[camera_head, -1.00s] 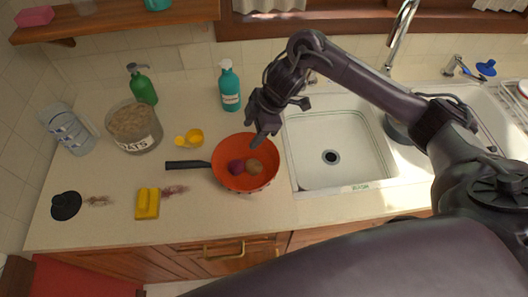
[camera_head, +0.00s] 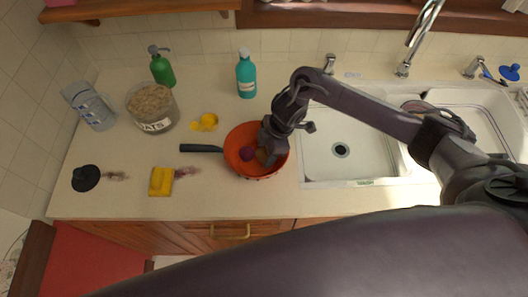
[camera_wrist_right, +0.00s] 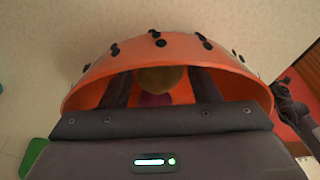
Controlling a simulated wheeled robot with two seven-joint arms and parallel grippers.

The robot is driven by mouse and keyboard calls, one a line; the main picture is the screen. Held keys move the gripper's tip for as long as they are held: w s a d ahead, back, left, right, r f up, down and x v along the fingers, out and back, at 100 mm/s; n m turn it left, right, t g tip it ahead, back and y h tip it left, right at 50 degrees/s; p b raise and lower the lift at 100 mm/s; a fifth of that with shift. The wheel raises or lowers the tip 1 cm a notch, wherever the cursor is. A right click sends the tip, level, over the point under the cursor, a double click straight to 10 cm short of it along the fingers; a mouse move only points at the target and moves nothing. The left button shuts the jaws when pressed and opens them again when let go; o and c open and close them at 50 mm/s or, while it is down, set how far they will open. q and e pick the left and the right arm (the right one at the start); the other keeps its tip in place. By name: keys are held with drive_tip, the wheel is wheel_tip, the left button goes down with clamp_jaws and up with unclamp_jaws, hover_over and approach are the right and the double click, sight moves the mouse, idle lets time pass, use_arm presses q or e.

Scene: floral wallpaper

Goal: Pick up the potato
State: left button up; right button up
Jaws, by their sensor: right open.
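The brown potato (camera_head: 262,156) lies in an orange-red pan (camera_head: 236,136) on the counter, beside a dark purple-red round item (camera_head: 247,153). My right gripper (camera_head: 266,150) reaches down into the pan from above and partly hides the potato in the head view. In the right wrist view, the two dark fingers (camera_wrist_right: 160,80) are apart inside the pan. The potato (camera_wrist_right: 160,77) shows between them, with the purple-red item (camera_wrist_right: 152,99) close by, partly hidden. I cannot tell whether a finger touches the potato. My left gripper is not in view.
The pan's black handle (camera_head: 201,148) points left. A yellow sponge (camera_head: 161,183), yellow measuring cup (camera_head: 204,122), oats jar (camera_head: 152,112), green bottle (camera_head: 162,70) and teal bottle (camera_head: 246,77) stand around it. The sink (camera_head: 345,165) is right of the pan. The counter front is mostly clear.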

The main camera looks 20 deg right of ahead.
drive_tip(key=shift+c, duration=0.4)
drive_tip(key=c, duration=0.6)
drive_tip(key=shift+c, duration=0.2)
drive_tip(key=shift+r, duration=0.15)
drive_tip(key=shift+w+r, duration=0.1)
drive_tip(key=shift+r, duration=0.4)
wheel_tip(320, 180, up, 5)
drive_tip(key=shift+f+b, duration=0.1)
drive_tip(key=shift+b, duration=0.5)
wheel_tip(320, 180, up, 14)
drive_tip(key=p, duration=0.2)
